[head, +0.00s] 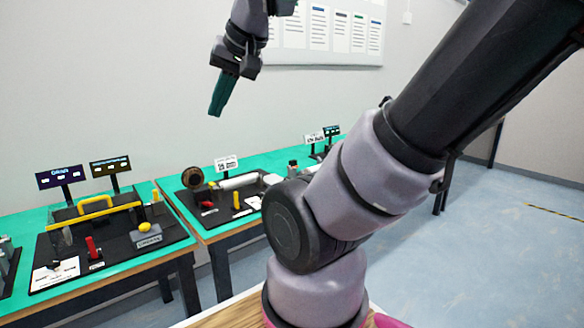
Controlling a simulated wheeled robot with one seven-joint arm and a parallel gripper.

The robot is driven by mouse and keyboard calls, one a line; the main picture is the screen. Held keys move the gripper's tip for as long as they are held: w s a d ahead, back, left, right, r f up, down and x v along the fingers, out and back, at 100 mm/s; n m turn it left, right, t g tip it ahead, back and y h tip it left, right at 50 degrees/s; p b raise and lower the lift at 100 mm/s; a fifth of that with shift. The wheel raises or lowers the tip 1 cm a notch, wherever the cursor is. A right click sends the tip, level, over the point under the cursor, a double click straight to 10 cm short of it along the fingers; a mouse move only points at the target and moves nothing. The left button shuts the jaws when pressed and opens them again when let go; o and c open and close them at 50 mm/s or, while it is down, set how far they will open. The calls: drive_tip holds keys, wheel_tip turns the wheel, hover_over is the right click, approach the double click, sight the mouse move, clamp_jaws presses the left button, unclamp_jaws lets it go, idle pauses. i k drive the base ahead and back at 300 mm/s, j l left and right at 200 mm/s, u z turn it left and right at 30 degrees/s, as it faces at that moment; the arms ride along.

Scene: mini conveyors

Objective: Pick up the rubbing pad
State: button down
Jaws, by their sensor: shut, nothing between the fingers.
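No item is clearly marked as the rubbing pad at this size. A small grey block with a yellow knob (149,235), with unreadable lettering on its front, could be it. It sits at the right front of a black board (118,250) on the left green-topped table. My gripper (215,112) is shut and empty. It hangs high in the air in front of the wall, pointing down, well above the tables and apart from everything on them.
The board also carries a yellow handle (97,205), a yellow bar and a red lever (93,248). Two dark signs (59,177) stand behind. A second green-topped table (175,184) holds a round brown disc (192,177) and a white roller (238,181). My arm hides its right part.

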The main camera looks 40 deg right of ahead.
sight(293, 162)
drive_tip(key=i+l, duration=0.2)
drive_tip(key=l, duration=0.3)
drive_tip(key=i+l, duration=0.15)
drive_tip(key=l, duration=0.35)
drive_tip(key=i+l, duration=0.2)
drive_tip(key=l, duration=0.3)
drive_tip(key=i+l, duration=0.15)
drive_tip(key=l, duration=0.35)
drive_tip(key=i+l, duration=0.2)
drive_tip(key=l, duration=0.3)
drive_tip(key=i+l+u, duration=0.1)
drive_tip(key=l, duration=0.4)
drive_tip(key=i+l, duration=0.25)
drive_tip(key=l, duration=0.3)
drive_tip(key=i+l, duration=0.15)
drive_tip(key=l, duration=0.35)
